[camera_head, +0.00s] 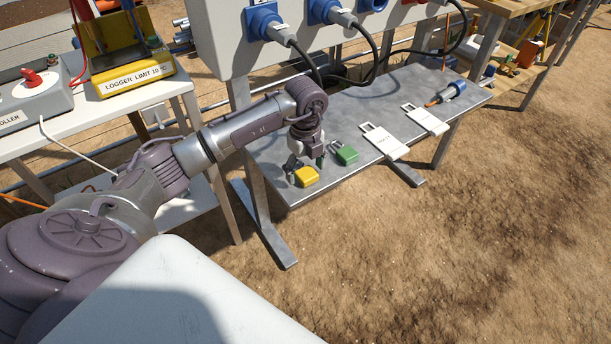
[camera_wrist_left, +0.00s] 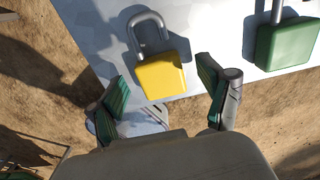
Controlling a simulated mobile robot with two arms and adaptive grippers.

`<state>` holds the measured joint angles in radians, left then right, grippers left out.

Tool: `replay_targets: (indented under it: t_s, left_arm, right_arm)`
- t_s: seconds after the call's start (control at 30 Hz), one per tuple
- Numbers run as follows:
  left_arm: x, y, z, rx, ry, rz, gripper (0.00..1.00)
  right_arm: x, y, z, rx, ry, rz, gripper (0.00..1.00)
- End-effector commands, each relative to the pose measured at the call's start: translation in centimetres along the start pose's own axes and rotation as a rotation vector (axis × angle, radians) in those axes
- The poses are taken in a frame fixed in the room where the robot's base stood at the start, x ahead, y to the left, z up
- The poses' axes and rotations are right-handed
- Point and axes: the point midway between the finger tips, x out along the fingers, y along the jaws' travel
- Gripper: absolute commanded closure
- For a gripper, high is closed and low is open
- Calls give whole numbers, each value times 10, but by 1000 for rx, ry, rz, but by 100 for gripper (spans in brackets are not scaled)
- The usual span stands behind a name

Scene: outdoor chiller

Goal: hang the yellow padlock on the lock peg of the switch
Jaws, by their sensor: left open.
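The yellow padlock (camera_head: 307,176) lies flat on the metal shelf (camera_head: 270,160) near its front left corner. In the left wrist view the yellow padlock (camera_wrist_left: 161,76) has its grey shackle pointing away from my gripper. My left gripper (camera_head: 306,165) is just above and beside it. Its green-padded fingers (camera_wrist_left: 165,92) are open, one on each side of the padlock's body, with gaps visible. My right gripper is in neither view.
A green padlock (camera_head: 346,154) lies right of the yellow one; it also shows in the left wrist view (camera_wrist_left: 287,44). A socket panel (camera_head: 225,45) with cables hangs above the shelf. A controller table (camera_head: 60,130) stands left.

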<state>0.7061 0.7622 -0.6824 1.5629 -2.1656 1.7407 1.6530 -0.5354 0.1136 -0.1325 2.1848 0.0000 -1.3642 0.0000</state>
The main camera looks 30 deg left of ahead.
Motion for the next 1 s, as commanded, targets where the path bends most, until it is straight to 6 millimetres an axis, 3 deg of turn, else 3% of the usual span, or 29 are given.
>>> replay_targets:
  t_s: [0.27,0.67,1.0]
  left_arm:
    - [2,0,0,0,0,-1,24]
    - [1,0,0,0,0,-2,89]
    - [-4,-1,0,0,0,-2,89]
  right_arm:
    - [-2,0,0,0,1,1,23]
    - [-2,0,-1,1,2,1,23]
    - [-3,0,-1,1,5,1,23]
